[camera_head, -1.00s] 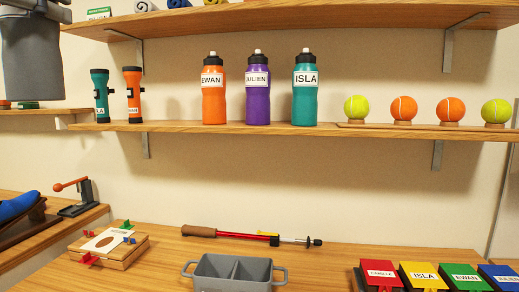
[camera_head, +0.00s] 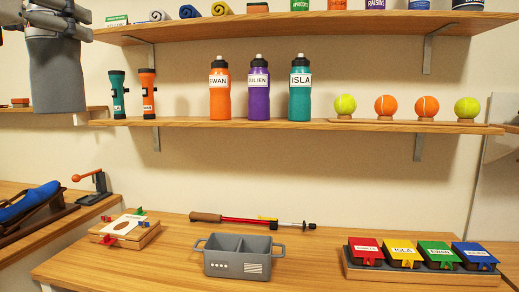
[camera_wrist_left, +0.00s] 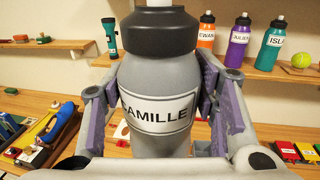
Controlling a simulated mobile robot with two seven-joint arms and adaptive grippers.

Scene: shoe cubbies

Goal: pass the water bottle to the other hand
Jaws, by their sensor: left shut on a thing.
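A grey water bottle (camera_head: 57,75) hangs in the air at the upper left of the head view, its lower part showing below my left gripper (camera_head: 60,17). In the left wrist view the bottle (camera_wrist_left: 150,75) has a dark cap and a white label reading "CAMILLE", with its first letter partly cut off. My left gripper (camera_wrist_left: 158,105) is shut on the bottle, with purple-padded fingers on both sides of it. My right gripper shows in neither view.
Orange, purple and teal bottles (camera_head: 259,97) stand on the middle shelf (camera_head: 300,124), between two torches (camera_head: 118,95) and several balls (camera_head: 385,106). Below, a table (camera_head: 330,245) holds a grey caddy (camera_head: 237,263), a red rod (camera_head: 245,220) and a row of coloured boxes (camera_head: 404,253).

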